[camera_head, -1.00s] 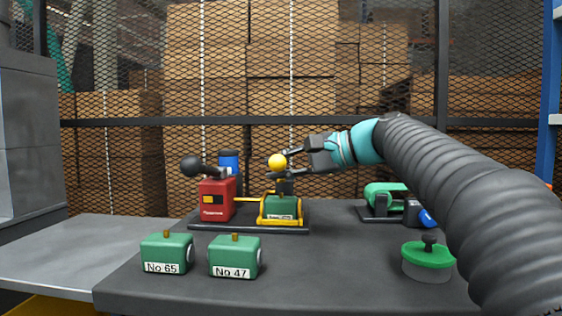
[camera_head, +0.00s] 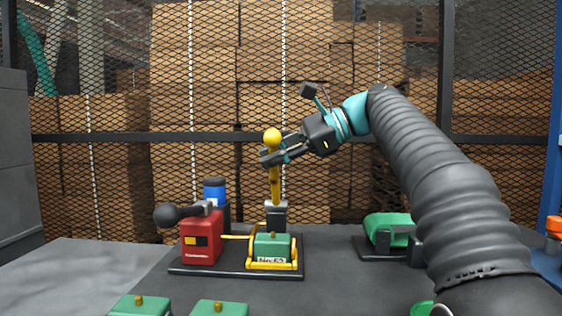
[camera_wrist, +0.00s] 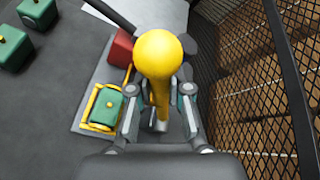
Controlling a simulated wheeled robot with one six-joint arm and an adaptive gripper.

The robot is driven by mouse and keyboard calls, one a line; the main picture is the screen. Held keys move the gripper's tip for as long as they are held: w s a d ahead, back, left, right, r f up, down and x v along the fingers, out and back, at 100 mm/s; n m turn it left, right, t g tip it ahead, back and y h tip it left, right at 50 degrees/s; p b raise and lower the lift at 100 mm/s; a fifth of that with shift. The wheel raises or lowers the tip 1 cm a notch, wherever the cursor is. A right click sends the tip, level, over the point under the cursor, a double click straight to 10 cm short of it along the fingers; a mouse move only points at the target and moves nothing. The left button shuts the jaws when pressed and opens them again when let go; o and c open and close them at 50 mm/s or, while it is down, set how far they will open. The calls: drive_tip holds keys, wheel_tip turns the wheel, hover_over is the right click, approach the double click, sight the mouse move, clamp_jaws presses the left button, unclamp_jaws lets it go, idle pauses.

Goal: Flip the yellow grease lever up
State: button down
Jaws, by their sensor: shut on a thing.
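The yellow grease lever (camera_head: 275,184) stands nearly upright at the back of the black base plate, with a round yellow knob on top. My gripper (camera_head: 268,157) is shut on the lever just below the knob, coming from the right. In the wrist view the yellow knob (camera_wrist: 160,54) sits between and above my fingers (camera_wrist: 161,108), and hides part of the shaft below. A green block (camera_head: 272,247) with a white label sits within a yellow frame in front of the lever's foot.
A red box (camera_head: 201,238) with a black-knobbed handle and a blue canister (camera_head: 214,192) stand left of the lever. Two green blocks (camera_head: 139,306) (camera_head: 219,308) are at the front. A green-topped device (camera_head: 387,228) is to the right. A mesh fence (camera_head: 100,180) stands behind.

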drive_tip(key=shift+w+r, duration=0.15)
drive_tip(key=shift+w, duration=0.2)
idle(0.3)
drive_tip(key=c, duration=1.1)
unclamp_jaws()
drive_tip(key=shift+w, duration=0.1)
drive_tip(key=shift+d+r, duration=0.15)
drive_tip(key=shift+d, duration=0.1)
drive_tip(key=d, duration=1.2)
drive_tip(key=shift+w+d+r, duration=0.1)
drive_tip(key=shift+d+r, duration=0.05)
drive_tip(key=shift+d, duration=0.15)
